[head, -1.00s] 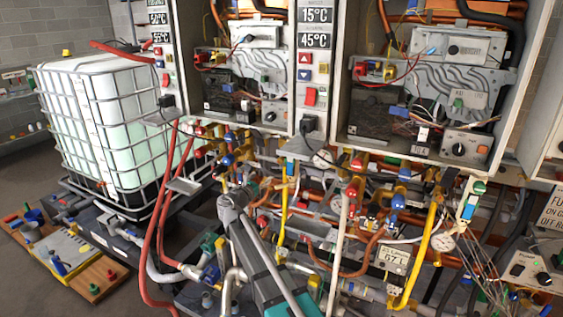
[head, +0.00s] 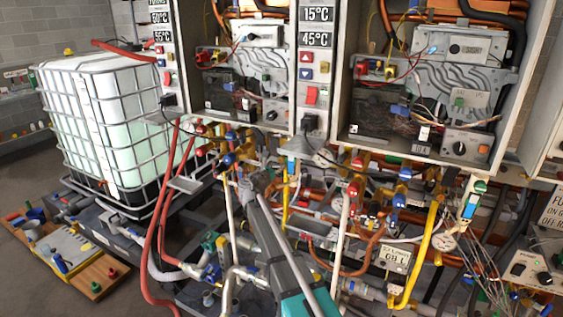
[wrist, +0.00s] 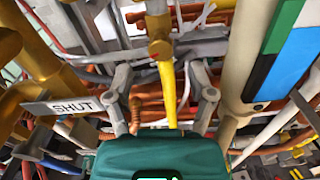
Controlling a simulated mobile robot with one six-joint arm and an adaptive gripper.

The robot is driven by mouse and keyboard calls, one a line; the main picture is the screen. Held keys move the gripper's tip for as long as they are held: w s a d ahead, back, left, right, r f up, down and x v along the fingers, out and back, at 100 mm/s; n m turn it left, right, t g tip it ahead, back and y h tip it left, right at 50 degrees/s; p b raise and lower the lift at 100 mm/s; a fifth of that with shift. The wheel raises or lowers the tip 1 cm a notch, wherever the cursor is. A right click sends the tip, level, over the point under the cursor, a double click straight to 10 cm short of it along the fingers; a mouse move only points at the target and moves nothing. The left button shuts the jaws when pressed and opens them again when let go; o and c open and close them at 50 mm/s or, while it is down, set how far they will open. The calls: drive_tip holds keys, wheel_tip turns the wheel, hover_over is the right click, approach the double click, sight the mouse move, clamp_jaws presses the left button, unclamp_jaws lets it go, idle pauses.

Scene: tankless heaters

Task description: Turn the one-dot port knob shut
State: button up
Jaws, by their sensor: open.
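My gripper (wrist: 165,84) is open in the wrist view, its two grey fingers spread in front of the teal body. A brass fitting (wrist: 159,48) stands beyond the gap, with a yellow pipe or handle (wrist: 167,95) running down between the fingers. Nothing is visibly clamped. A small plate reading SHUT (wrist: 72,107) is left of the fingers. I cannot make out a one-dot mark, so I cannot tell which part is the one-dot port knob.
Crowded valves and pipes surround the gripper. A thick pale post with a green, white and blue strip (wrist: 290,50) is close on the right; a thick brass pipe (wrist: 27,45) is on the left. Open heater cabinets (head: 430,90) hang above. A caged white tank (head: 115,125) stands left.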

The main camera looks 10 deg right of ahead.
sight(281, 160)
drive_tip(key=shift+x, duration=2.2)
clamp_jaws()
